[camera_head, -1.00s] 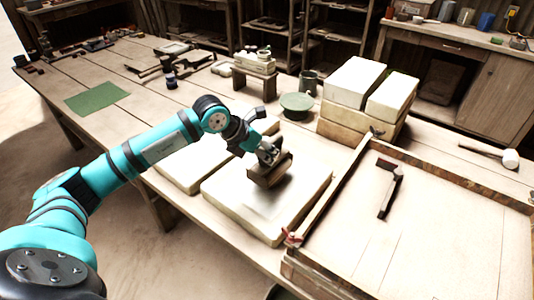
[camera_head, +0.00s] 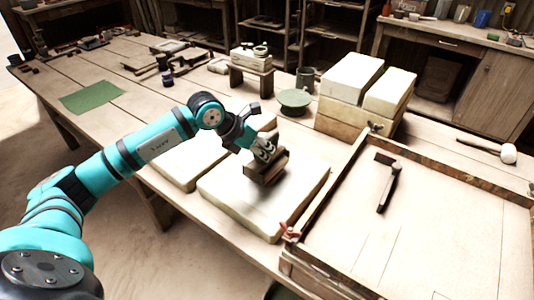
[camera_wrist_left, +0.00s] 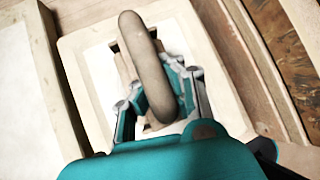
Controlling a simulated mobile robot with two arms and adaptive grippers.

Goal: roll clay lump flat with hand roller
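My left gripper (camera_head: 262,151) is over the pale square slab (camera_head: 225,200) at the table's near edge. Its fingers are around the rounded handle of a brown wooden tool (camera_head: 266,170), apparently the hand roller. The tool is low over the slab's middle; I cannot tell whether it touches. In the left wrist view the handle (camera_wrist_left: 150,62) runs between the fingers of the left gripper (camera_wrist_left: 160,92), with the slab (camera_wrist_left: 205,60) below. I cannot make out a separate clay lump; the tool may hide it. My right gripper is not in view.
A wood-framed tray (camera_head: 335,195) holding a dark tool (camera_head: 388,184) lies right of the slab. Pale blocks (camera_head: 352,76) are stacked behind. A second slab (camera_head: 185,160) lies left, a green round stand (camera_head: 293,100) behind. A mallet (camera_head: 507,153) lies far right.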

